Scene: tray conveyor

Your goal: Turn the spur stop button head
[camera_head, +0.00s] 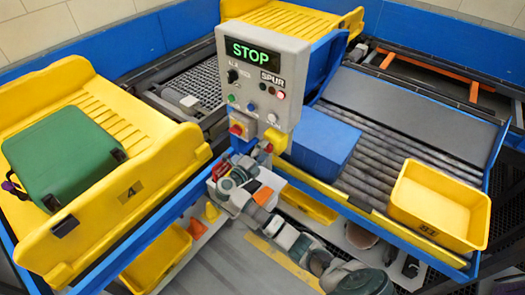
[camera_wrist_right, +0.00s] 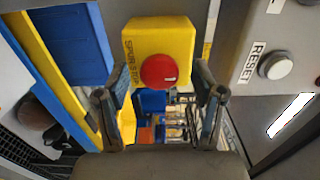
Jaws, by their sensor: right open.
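The spur stop button is a red round head (camera_wrist_right: 160,71) on a yellow box (camera_wrist_right: 150,42) marked SPUR STOP in the right wrist view. In the head view its yellow box (camera_head: 275,138) is at the lower right of the grey control panel (camera_head: 262,52). My right gripper (camera_wrist_right: 161,73) is open, with one finger on each side of the red head in the picture. I cannot tell whether the fingers touch it. In the head view my right gripper (camera_head: 262,150) is small and partly hidden against the box. My left gripper is not in view.
A white RESET button (camera_wrist_right: 275,66) is right of the yellow box. A blue box (camera_head: 322,142) and a yellow tray (camera_head: 437,207) stand on the right conveyor. A green suitcase (camera_head: 63,155) lies at left.

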